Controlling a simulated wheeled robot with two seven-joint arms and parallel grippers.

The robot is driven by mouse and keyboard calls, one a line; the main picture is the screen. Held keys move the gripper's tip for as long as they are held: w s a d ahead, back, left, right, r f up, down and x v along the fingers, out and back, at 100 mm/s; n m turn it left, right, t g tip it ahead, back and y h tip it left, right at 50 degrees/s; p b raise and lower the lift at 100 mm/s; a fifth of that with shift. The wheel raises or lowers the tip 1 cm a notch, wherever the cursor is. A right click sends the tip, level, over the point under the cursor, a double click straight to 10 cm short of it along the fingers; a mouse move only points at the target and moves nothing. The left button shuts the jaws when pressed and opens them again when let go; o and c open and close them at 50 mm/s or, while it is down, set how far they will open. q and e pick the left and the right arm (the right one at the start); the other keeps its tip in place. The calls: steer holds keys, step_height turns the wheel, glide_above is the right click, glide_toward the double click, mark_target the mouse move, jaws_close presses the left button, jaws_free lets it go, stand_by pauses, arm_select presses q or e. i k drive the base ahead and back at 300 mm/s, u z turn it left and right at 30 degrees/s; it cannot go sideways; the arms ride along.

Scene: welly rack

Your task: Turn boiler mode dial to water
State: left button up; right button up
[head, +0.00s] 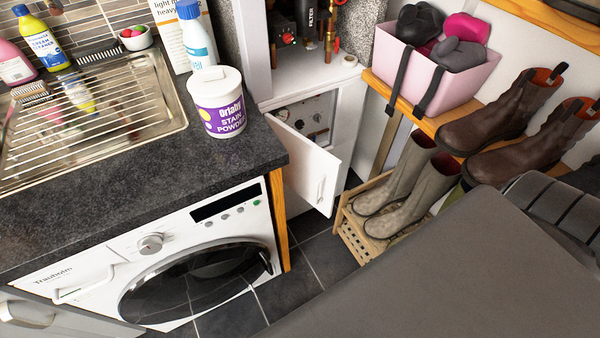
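The boiler is the white unit in the back corner, and its lower flap door (310,170) hangs open. Behind the door a recessed control panel (305,112) shows several small dark knobs or gauges. One round knob (317,117) sits at the panel's right and another (299,124) sits lower left. They are too small for me to tell which is the mode dial or where it points. The door covers part of the panel's lower area. Neither of my grippers shows in the head view.
The worktop (130,210) with a stain powder tub (217,100) stands left of the boiler, above a washing machine (190,260). Right are a boot rack (360,235) with wellies and a shelf with a pink basket (430,80). My grey body part fills the lower right. Some tiled floor (315,265) is clear.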

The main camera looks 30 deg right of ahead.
mark_target(316, 118)
steer(key=u, duration=0.2)
steer(key=i, duration=0.35)
steer(key=z, duration=1.25)
